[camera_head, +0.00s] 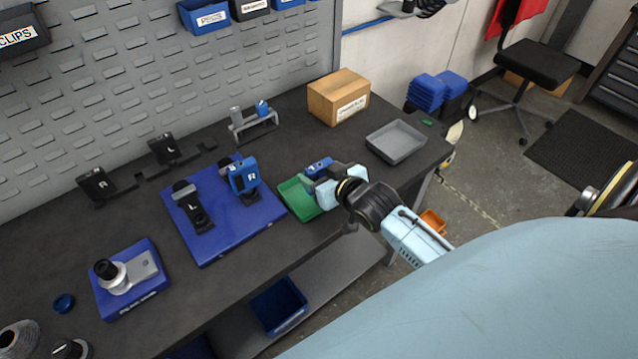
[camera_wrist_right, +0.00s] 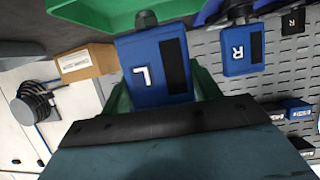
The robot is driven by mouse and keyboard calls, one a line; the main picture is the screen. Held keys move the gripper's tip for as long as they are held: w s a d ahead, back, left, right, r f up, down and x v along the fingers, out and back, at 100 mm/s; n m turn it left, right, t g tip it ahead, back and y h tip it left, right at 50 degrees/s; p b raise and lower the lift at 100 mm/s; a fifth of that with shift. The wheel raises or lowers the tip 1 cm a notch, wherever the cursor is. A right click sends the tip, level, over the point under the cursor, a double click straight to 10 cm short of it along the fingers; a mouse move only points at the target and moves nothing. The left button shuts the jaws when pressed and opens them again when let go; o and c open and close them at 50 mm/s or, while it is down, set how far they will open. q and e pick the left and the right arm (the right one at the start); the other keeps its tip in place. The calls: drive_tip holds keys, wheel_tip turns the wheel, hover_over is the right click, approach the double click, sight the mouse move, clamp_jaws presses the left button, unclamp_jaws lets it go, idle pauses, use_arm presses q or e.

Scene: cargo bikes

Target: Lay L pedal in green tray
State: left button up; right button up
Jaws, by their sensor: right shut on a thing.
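The blue pedal marked L (camera_head: 319,167) is held in my right gripper (camera_head: 326,180), just above and beside the far right edge of the green tray (camera_head: 300,199). In the right wrist view, the white L shows on the pedal's blue face (camera_wrist_right: 152,70), between the two dark green fingers of the gripper. The tray's green wall (camera_wrist_right: 110,14) crosses the top of that view. The arm and gripper hide the tray's right side in the head view. My left gripper is not in view.
A blue mat (camera_head: 225,232) left of the tray carries a blue R pedal (camera_head: 243,178) and a black L pedal (camera_head: 193,208). A grey tray (camera_head: 396,141) and a cardboard box (camera_head: 338,97) stand further back. A grey stand (camera_head: 253,123) is behind.

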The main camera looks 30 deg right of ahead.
drive_tip(key=shift+f, duration=1.75)
drive_tip(key=o, duration=1.1)
drive_tip(key=shift+f, duration=0.1)
drive_tip(key=shift+c, duration=0.2)
drive_tip(key=shift+r, duration=0.2)
drive_tip(key=v, duration=1.2)
